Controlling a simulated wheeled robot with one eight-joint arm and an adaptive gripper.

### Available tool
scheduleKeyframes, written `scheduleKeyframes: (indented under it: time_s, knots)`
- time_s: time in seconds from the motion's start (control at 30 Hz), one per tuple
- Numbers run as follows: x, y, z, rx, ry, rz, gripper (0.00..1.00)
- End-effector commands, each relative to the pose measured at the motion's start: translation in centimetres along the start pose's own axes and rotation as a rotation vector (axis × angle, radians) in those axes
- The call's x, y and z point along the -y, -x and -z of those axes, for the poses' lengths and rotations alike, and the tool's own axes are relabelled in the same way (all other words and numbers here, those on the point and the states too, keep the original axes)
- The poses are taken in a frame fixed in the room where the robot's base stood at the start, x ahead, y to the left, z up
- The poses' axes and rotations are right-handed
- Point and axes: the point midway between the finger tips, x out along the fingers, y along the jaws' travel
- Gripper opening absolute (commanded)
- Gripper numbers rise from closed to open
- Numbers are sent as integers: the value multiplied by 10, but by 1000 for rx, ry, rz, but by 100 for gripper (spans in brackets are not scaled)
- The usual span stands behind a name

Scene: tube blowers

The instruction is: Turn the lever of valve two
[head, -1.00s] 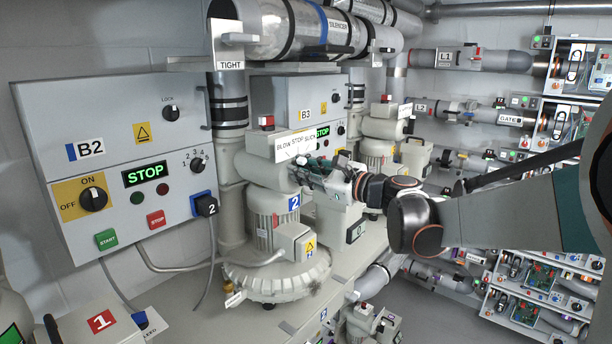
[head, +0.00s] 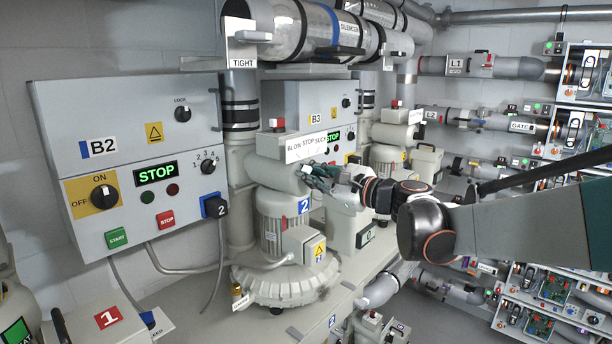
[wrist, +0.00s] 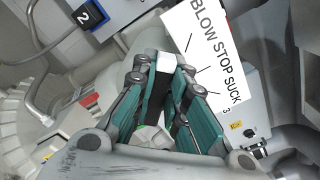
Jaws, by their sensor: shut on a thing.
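Valve two is the grey housing (head: 275,172) on top of the blower marked with a blue 2 (head: 303,205). A white plate reading BLOW STOP SUCK (head: 307,147) sits on it, and it also shows in the wrist view (wrist: 215,55). My gripper (head: 314,176) is at the housing's right side, just below the plate. In the wrist view my gripper's teal fingers (wrist: 166,72) are shut on the white-ended lever (wrist: 166,59). Only the lever's end shows between the fingertips; its shaft is hidden. I cannot tell exactly which plate mark it lines up with.
Control box B2 (head: 130,110) is on the wall at the left, its display reading STOP. Box B3 (head: 290,95) and another blower stand behind. A large pipe (head: 310,30) runs above the valve. A motor (head: 275,225) stands below it. Shelves (head: 560,190) fill the right.

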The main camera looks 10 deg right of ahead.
Motion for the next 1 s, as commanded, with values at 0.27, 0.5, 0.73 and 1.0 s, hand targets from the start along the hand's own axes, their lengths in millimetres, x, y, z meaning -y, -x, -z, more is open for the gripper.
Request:
scheduleKeyframes:
  time_s: [0.27,0.5,0.73,1.0]
  knots:
    - [-2,1,3,-6,2,-2,33]
    - [-2,2,2,-4,1,-1,33]
    - [0,27,3,-6,0,1,33]
    - [-1,66,4,-6,0,0,33]
